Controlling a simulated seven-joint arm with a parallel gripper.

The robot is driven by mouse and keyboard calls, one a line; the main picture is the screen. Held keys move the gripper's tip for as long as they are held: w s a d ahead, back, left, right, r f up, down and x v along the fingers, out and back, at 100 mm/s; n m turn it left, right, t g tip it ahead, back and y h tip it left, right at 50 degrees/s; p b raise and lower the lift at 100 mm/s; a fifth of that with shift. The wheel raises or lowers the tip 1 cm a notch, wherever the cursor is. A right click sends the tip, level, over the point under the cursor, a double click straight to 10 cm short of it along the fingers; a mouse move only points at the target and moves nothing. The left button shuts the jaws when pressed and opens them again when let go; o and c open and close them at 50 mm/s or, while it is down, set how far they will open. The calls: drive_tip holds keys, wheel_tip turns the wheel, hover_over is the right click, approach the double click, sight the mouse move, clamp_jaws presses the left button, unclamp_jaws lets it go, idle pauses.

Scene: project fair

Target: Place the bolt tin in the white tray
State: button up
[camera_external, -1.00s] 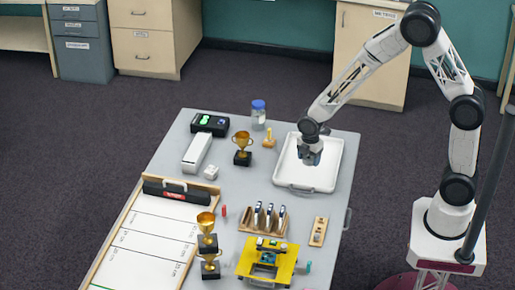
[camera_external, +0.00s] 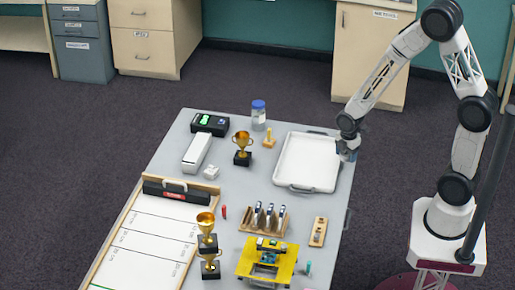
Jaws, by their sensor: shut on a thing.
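The white tray (camera_external: 306,162) lies on the grey table at its back right and looks empty. My gripper (camera_external: 348,152) is just past the tray's right rim, over the table's right edge. It is shut on a small grey-blue thing, mostly hidden by the fingers. I cannot tell whether this is the bolt tin. A clear jar with a blue lid (camera_external: 258,116) stands upright at the back of the table, left of the tray. No other thing can be clearly told as the bolt tin.
Gold trophies (camera_external: 242,148) stand left of the tray and at the front. A wooden rack (camera_external: 264,222) and a yellow stand (camera_external: 266,262) are in front of the tray. A white board (camera_external: 145,240) lies at left. The floor right of the table is clear up to my base.

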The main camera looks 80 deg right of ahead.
drive_tip(key=shift+w, duration=0.1)
hover_over(310, 154)
drive_tip(key=shift+f, duration=0.75)
drive_tip(key=shift+a+f, duration=0.1)
idle(0.4)
drive_tip(key=shift+f, duration=1.65)
drive_tip(key=shift+f, duration=0.15)
drive_tip(key=o, duration=1)
drive_tip(key=shift+r, duration=6.15)
